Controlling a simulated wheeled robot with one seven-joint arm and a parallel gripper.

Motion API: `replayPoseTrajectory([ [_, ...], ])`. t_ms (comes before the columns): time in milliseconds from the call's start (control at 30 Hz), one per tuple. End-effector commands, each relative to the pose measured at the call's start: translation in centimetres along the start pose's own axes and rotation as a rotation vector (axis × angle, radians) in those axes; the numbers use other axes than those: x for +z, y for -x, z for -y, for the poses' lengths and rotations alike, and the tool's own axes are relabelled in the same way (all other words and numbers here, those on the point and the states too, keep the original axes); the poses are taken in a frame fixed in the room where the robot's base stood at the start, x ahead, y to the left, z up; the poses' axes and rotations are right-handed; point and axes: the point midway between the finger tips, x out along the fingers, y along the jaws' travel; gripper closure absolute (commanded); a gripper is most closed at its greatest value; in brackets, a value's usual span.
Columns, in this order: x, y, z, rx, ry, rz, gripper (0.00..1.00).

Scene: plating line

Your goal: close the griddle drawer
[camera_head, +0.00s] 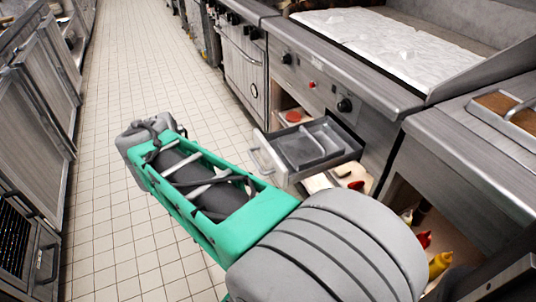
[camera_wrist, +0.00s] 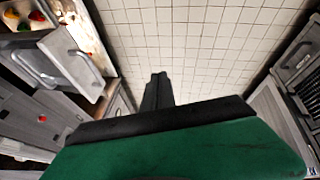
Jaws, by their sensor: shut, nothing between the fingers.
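The griddle drawer (camera_head: 322,163) is pulled out from the unit under the griddle (camera_head: 385,42), at right of centre in the head view. It is a grey metal drawer with a bar handle (camera_head: 260,158) on its front. In the wrist view the open drawer (camera_wrist: 75,62) is at the upper left. My gripper (camera_wrist: 157,80) is shut and empty over the floor tiles, apart from the drawer. In the head view my arm reaches left past the drawer front, and the fingertips are not clearly visible.
The tiled aisle floor (camera_head: 130,75) is open. Steel cabinets (camera_head: 35,110) line its left side. An oven door (camera_head: 240,65) stands beyond the griddle. A counter (camera_head: 470,155) stands at the right.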

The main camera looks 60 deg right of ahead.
Motion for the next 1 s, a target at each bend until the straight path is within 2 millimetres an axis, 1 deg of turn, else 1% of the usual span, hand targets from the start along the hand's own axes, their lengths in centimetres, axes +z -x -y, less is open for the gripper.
replayPoseTrajectory([
  [33,-0.8,-1.6,-4.1,0.093,-0.078,-0.004,1.0],
  [100,-1.4,-1.9,-9.4,0.212,-0.159,-0.003,1.0],
  [133,-1.4,-1.8,-11.2,0.252,-0.186,-0.001,1.0],
  [200,-1.3,-1.7,-13.7,0.309,-0.221,0.005,1.0],
  [267,-1.2,-1.9,-14.5,0.327,-0.23,0.008,1.0],
  [367,-1.1,-3.2,-14.8,0.326,-0.229,0.009,1.0],
  [767,-0.7,-11.4,-17.4,0.323,-0.23,0.009,1.0],
  [800,-0.6,-11.2,-18.4,0.325,-0.235,0.005,1.0],
  [900,-0.3,-11.3,-19.9,0.324,-0.233,0.005,1.0],
  [1000,-0.2,-11.4,-20.8,0.322,-0.231,0.004,1.0],
])
